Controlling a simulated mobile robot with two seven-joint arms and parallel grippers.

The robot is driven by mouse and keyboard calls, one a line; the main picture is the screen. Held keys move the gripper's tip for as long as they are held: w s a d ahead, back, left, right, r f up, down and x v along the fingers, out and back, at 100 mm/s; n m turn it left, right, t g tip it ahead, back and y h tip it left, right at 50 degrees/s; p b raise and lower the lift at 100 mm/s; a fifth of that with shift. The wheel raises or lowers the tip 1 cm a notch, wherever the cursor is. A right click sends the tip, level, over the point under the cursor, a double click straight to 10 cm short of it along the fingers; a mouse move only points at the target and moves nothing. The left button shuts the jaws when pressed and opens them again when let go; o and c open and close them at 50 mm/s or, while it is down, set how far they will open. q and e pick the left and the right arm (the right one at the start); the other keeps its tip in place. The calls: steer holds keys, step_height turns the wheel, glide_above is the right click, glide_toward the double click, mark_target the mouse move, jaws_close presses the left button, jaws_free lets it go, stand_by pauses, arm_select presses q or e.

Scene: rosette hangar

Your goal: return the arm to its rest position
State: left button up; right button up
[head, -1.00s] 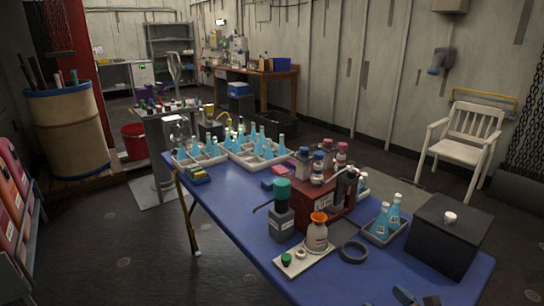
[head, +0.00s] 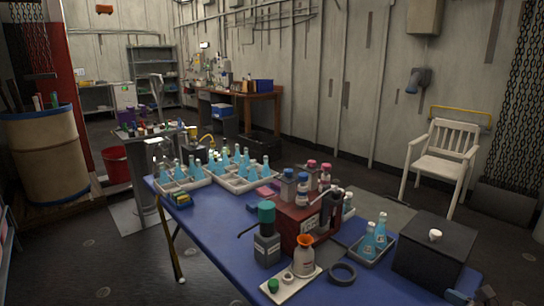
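Part of what looks like my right gripper (head: 470,296) shows at the bottom edge of the head view, right of centre. Only small dark and bluish tips show, in front of the black box (head: 434,262) on the blue table (head: 220,230). Most of it is cut off by the frame, and I cannot tell whether it is open or holds anything. It appears apart from the box. My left gripper is not in view.
The table holds a red bottle carrier (head: 292,228), a grey bottle with a green cap (head: 266,247), a white bottle with an orange top (head: 304,258), a black ring (head: 342,274) and trays of blue flasks (head: 248,184). A white chair (head: 442,165) stands right, a barrel (head: 48,160) left.

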steer(key=s+f+m, duration=0.1)
steer(key=s+m, duration=0.1)
steer(key=m, duration=0.1)
steer(key=s+f+m+h, duration=0.1)
steer(key=s+m, duration=0.1)
steer(key=m, duration=0.1)
steer(key=s+d+f+m+h, duration=0.1)
steer(key=s+m, duration=0.1)
steer(key=m, duration=0.1)
steer(key=shift+s+f, duration=0.1)
steer(key=shift+f, duration=0.05)
steer(key=s+f+m+g+h, duration=0.2)
steer(key=s+f+m+g, duration=0.1)
steer(key=s+m, duration=0.8)
steer(key=s+f+m+g+h, duration=0.1)
steer(key=s+f+m+g, duration=0.25)
steer(key=s+m, duration=0.7)
arm_select(q)
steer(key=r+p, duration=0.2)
steer(key=p, duration=0.1)
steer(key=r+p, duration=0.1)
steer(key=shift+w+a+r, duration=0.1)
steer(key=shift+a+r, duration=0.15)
arm_select(e)
steer(key=w+a+m+t, duration=0.2)
steer(key=a+m+t, duration=0.1)
steer(key=a+m, duration=0.8)
steer(key=a, duration=0.4)
steer(key=shift+f+h, duration=0.15)
steer(key=shift+h, duration=0.25)
